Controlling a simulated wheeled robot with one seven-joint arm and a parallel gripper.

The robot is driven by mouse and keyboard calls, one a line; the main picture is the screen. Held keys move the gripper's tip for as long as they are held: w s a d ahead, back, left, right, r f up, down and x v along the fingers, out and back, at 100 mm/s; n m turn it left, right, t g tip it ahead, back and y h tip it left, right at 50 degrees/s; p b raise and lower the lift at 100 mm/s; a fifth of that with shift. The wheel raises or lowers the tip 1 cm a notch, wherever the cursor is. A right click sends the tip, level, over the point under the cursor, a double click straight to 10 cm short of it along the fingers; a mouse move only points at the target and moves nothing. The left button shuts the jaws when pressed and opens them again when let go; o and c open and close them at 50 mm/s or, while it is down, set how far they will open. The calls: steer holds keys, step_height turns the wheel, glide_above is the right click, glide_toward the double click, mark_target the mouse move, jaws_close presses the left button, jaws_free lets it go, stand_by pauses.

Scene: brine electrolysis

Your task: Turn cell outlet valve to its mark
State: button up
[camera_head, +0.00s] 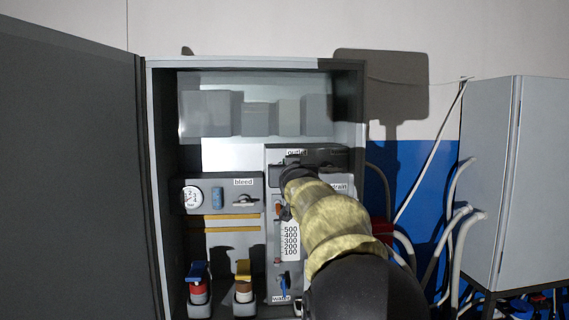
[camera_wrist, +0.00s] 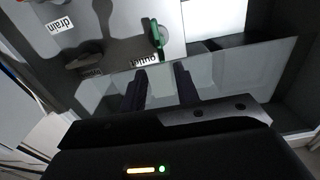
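The outlet valve's green handle (camera_wrist: 158,38) shows in the wrist view, beside the upside-down "outlet" label (camera_wrist: 145,61) on a grey panel. In the head view the "outlet" label (camera_head: 297,152) is partly visible, but my arm hides the handle. No mark for the valve can be made out. My gripper (camera_wrist: 160,70) has two dark fingers apart with nothing between them. In the wrist picture its tips lie just below the green handle, apart from it. Its distance from the panel is hard to tell.
The open cabinet (camera_head: 156,190) has its dark door (camera_head: 70,170) swung left. Inside are a gauge (camera_head: 192,197), the "bleed" valve (camera_head: 245,202), a "drain" label (camera_wrist: 60,24), a scale (camera_head: 290,241), and red (camera_head: 198,293) and yellow (camera_head: 243,270) parts below. A grey cabinet with hoses (camera_head: 490,180) stands right.

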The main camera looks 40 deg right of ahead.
steer(key=p+x, duration=0.4)
steer(key=x, duration=0.3)
steer(key=shift+w, duration=0.3)
steer(key=shift+d, duration=0.1)
jaws_close()
